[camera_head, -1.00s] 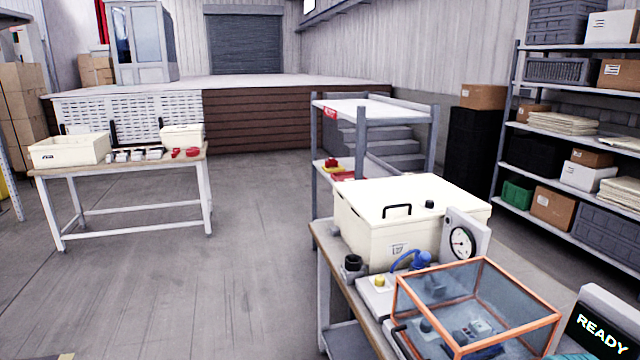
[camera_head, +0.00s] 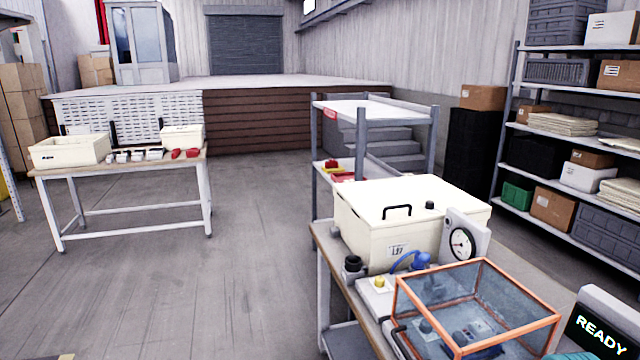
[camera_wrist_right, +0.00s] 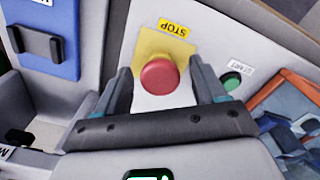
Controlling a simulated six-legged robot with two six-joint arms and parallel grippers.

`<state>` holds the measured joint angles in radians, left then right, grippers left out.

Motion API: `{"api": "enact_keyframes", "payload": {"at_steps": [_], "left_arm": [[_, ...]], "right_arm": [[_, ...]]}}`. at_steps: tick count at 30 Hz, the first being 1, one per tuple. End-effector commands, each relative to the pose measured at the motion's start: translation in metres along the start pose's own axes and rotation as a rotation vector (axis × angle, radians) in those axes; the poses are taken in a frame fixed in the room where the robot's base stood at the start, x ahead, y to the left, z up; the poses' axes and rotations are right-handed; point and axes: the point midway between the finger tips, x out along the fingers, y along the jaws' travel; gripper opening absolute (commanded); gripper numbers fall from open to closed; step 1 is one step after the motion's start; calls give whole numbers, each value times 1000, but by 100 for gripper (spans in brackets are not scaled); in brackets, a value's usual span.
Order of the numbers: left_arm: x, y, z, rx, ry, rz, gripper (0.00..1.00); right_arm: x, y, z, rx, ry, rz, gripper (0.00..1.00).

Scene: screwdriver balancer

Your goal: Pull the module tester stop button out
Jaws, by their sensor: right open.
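The red stop button (camera_wrist_right: 159,76) sits on a yellow plate with a STOP label (camera_wrist_right: 176,27) in the right wrist view. My right gripper (camera_wrist_right: 168,85) is open, with one finger on each side of the red button. I cannot tell whether the fingers touch it. A green button (camera_wrist_right: 231,81) marked START is to the right of the right finger. In the head view the module tester's screen (camera_head: 600,333) reads READY at the lower right.
An orange-framed clear cover (camera_head: 478,308) stands on the bench beside the screen, and its frame also shows in the right wrist view (camera_wrist_right: 290,97). A cream box (camera_head: 410,221) and a gauge (camera_head: 462,242) are behind it. A blue panel with a black handle (camera_wrist_right: 37,42) is left of the button.

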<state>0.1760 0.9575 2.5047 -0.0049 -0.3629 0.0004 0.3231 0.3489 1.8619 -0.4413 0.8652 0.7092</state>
Motion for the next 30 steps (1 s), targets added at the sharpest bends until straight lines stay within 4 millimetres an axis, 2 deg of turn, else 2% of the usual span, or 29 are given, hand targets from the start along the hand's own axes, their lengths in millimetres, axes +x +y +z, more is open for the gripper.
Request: {"api": "enact_keyframes", "payload": {"at_steps": [5, 23, 30], "left_arm": [[-4, 2, 0, 0, 0, 0, 0], [-38, 14, 1, 0, 0, 0, 0], [-38, 14, 1, 0, 0, 0, 0]], "right_arm": [[-6, 0, 0, 0, 0, 0, 70], [-58, 0, 0, 0, 0, 0, 70], [-60, 0, 0, 0, -1, 0, 70]]}}
